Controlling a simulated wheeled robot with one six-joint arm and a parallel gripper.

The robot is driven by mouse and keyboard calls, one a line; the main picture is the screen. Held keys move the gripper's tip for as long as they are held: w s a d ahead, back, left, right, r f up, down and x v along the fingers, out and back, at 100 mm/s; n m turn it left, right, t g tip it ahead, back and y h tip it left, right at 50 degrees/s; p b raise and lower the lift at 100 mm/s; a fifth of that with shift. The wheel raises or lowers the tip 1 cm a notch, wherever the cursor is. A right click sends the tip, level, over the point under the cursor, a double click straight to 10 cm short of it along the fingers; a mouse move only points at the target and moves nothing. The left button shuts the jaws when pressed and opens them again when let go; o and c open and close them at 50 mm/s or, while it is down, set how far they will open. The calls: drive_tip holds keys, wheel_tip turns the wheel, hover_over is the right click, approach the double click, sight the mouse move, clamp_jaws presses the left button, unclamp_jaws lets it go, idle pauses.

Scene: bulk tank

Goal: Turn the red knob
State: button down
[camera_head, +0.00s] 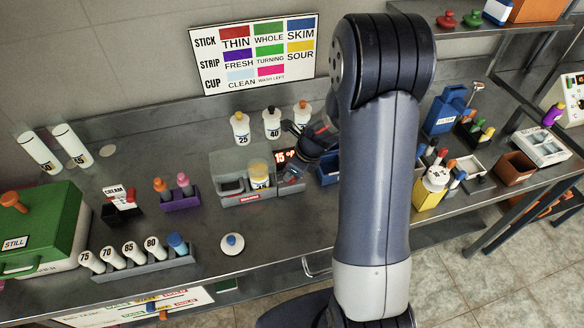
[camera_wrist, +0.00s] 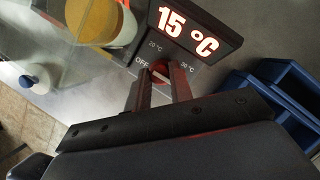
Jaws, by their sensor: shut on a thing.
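The red knob (camera_wrist: 160,70) shows in the wrist view between my fingertips, below a display (camera_wrist: 187,24) reading 15 °C. Labels OFF, 20 °C and 30 °C sit around the knob. My gripper (camera_wrist: 161,76) is shut on the knob, one finger on each side. The fingers hide part of the knob. In the head view my gripper (camera_head: 290,172) is at the grey heater unit (camera_head: 233,197), beside the display (camera_head: 285,156), and the knob is hidden behind it. A yellow-topped jar (camera_head: 259,173) stands in the unit.
Bottles marked 25 (camera_head: 240,128) and 40 (camera_head: 272,124) stand behind the unit. A blue bin (camera_head: 329,170) is close to its right; a blue bin (camera_wrist: 285,90) also shows in the wrist view. A white round-lidded item (camera_head: 232,243) is in front.

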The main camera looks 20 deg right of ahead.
drive_tip(key=shift+m, duration=0.4)
drive_tip(key=c, duration=1.5)
unclamp_jaws()
drive_tip(key=shift+c, duration=0.2)
drive_tip(key=v, duration=1.1)
drive_tip(key=shift+s+f, duration=0.1)
drive_tip(key=x, duration=1.1)
